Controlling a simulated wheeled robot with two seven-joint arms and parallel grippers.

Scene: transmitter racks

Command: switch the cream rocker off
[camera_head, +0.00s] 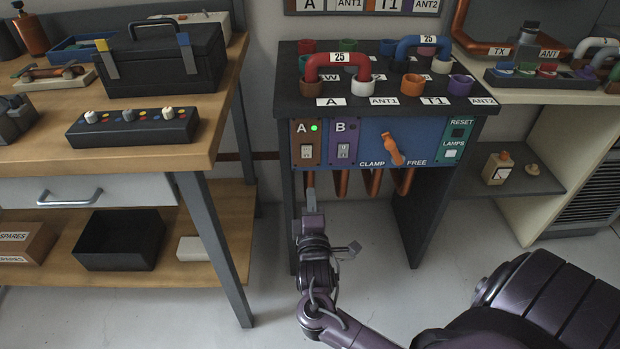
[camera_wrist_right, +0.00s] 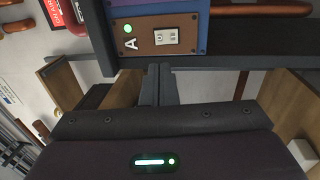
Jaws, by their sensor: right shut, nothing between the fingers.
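The cream rocker (camera_head: 306,151) sits on the brown panel marked A at the left of the rack's front, under a lit green lamp (camera_head: 315,127). In the right wrist view the cream rocker (camera_wrist_right: 166,38) and the lit lamp (camera_wrist_right: 127,28) also show. My right gripper (camera_head: 310,182) is shut and empty, its fingertips pointing up just below the panel and apart from the rocker. In the right wrist view the right gripper's closed fingers (camera_wrist_right: 158,76) lie just below the rocker. My left gripper is out of view.
Beside panel A are the purple panel B rocker (camera_head: 343,151), an orange clamp handle (camera_head: 392,148) and a green reset panel (camera_head: 456,139). Copper pipes (camera_head: 373,181) hang under the front. A wooden bench (camera_head: 206,150) stands at left, with open floor between.

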